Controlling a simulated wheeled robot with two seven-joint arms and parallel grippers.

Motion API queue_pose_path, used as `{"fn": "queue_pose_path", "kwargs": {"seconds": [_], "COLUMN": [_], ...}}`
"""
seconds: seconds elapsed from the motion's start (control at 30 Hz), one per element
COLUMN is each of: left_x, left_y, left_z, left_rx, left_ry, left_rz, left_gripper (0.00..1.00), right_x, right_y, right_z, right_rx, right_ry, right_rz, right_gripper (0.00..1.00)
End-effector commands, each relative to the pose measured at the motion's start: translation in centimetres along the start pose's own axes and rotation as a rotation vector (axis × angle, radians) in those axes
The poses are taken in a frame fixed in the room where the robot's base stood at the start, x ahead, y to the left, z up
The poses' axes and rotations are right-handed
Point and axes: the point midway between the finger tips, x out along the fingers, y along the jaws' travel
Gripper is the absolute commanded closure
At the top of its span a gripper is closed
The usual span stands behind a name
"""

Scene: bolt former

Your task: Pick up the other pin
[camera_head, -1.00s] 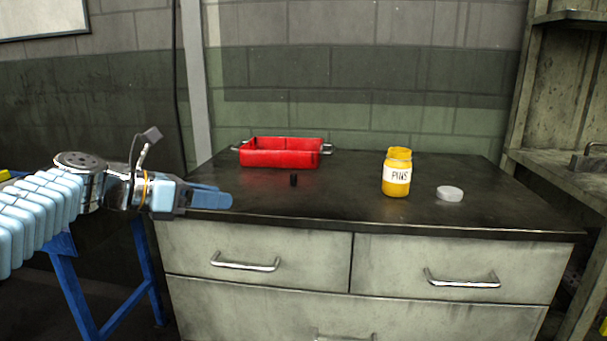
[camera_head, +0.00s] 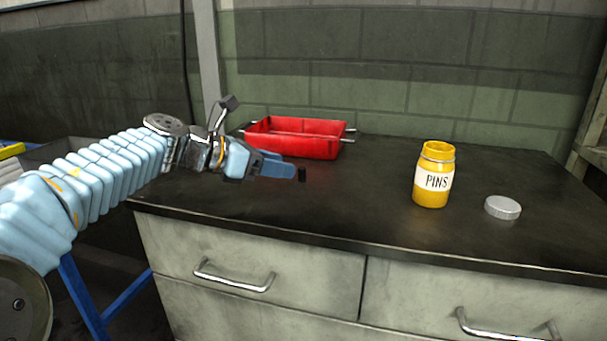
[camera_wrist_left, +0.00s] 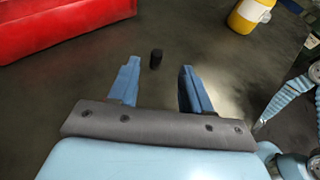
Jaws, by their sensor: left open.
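A small black pin (camera_head: 302,174) stands upright on the dark cabinet top, in front of the red tray. My left gripper (camera_head: 294,172) is low over the top, with its blue fingers pointing right at the pin. In the left wrist view the pin (camera_wrist_left: 156,59) stands just beyond the fingertips, between the lines of the two fingers. The left gripper (camera_wrist_left: 158,78) is open and empty there. A yellow jar labelled PINS (camera_head: 433,178) stands open to the right; its inside is hidden.
The red tray (camera_head: 318,150) with metal handles lies behind the pin, near the wall. A grey lid (camera_head: 503,207) lies right of the jar. The dark top (camera_head: 370,200) is clear between pin and jar. Another arm shows at the right of the wrist view.

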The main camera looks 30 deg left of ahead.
Motion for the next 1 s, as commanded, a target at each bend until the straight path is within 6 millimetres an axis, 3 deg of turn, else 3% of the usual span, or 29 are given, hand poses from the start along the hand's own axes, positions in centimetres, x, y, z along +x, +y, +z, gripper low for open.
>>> {"fn": "queue_pose_path", "kwargs": {"seconds": [0.27, 0.5, 0.77, 0.8, 1.0], "left_x": [2.8, 6.5, 7.0, 7.0, 6.9], "left_y": [0.1, 0.4, 0.5, 0.5, 0.4], "left_z": [-0.1, -0.1, -0.1, -0.1, -0.1], "left_rx": [-0.001, -0.001, 0.0, 0.0, -0.001], "left_ry": [0.001, 0.0, -0.001, -0.001, -0.001], "left_rz": [-0.001, -0.002, 0.001, 0.001, 0.001], "left_gripper": [0.51, 0.51, 0.51, 0.53, 0.83], "right_x": [0.0, 0.0, 0.0, 0.0, 0.0], "right_y": [0.0, 0.0, 0.0, 0.0, 0.0], "right_z": [0.0, 0.0, 0.0, 0.0, 0.0], "right_rx": [0.0, 0.0, 0.0, 0.0, 0.0], "right_ry": [0.001, 0.001, 0.001, 0.001, 0.001], "right_rz": [0.0, 0.0, 0.0, 0.0, 0.0], "right_gripper": [0.52, 0.52, 0.52, 0.52, 0.52]}}
